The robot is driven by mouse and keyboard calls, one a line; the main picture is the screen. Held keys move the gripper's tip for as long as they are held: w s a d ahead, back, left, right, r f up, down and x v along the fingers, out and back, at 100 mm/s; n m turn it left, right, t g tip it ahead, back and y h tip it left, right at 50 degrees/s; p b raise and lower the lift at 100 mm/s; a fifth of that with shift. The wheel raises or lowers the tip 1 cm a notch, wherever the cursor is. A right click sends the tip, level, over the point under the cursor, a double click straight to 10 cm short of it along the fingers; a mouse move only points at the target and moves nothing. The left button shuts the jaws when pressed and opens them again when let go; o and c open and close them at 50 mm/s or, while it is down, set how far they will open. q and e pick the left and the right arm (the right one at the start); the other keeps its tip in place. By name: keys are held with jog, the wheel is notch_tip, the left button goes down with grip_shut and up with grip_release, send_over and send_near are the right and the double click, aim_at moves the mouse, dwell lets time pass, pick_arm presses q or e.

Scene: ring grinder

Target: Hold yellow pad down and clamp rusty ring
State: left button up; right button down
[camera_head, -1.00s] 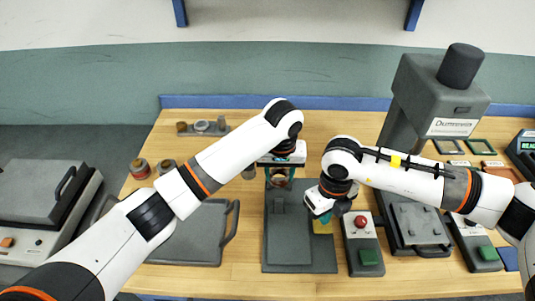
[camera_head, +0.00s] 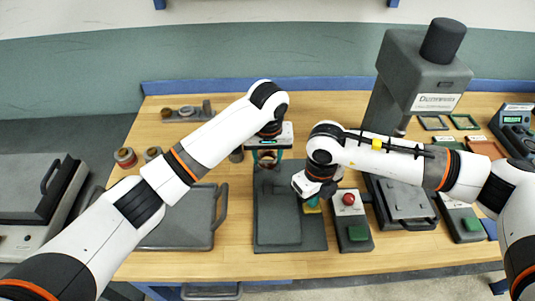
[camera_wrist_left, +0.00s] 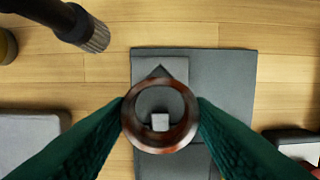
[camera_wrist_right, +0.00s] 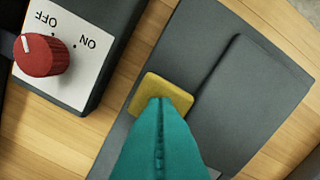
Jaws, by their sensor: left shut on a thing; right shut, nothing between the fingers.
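The rusty ring (camera_wrist_left: 160,144) is brown and glossy and is held between the green fingers of my left gripper (camera_wrist_left: 160,117). In the head view the ring (camera_head: 267,162) is over the back part of the dark grey clamp plate (camera_head: 315,238). In the left wrist view a small grey block (camera_wrist_left: 160,122) shows through the ring's opening; I cannot tell whether the ring touches the fixture. The yellow pad (camera_wrist_right: 178,88) lies on the plate. My right gripper (camera_wrist_right: 160,100) is shut and empty, its tips at the pad and covering part of it; contact looks likely but is not certain.
A control box with a red knob (camera_head: 348,199) and green button stands right of the plate. A grey press (camera_head: 425,75) stands behind it. A grey tray (camera_head: 185,235) and several small jars (camera_head: 126,157) are on the left. Bare wood shows at the front edge.

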aim_at(267, 176)
jog(key=shift+s+f, duration=0.1)
jog(key=shift+f, duration=0.65)
pick_arm(q)
jog(key=shift+f, duration=2.9)
jog(key=o, duration=1.1)
jog(key=shift+r, duration=4.5)
pick_arm(e)
jog(key=shift+f, duration=0.1)
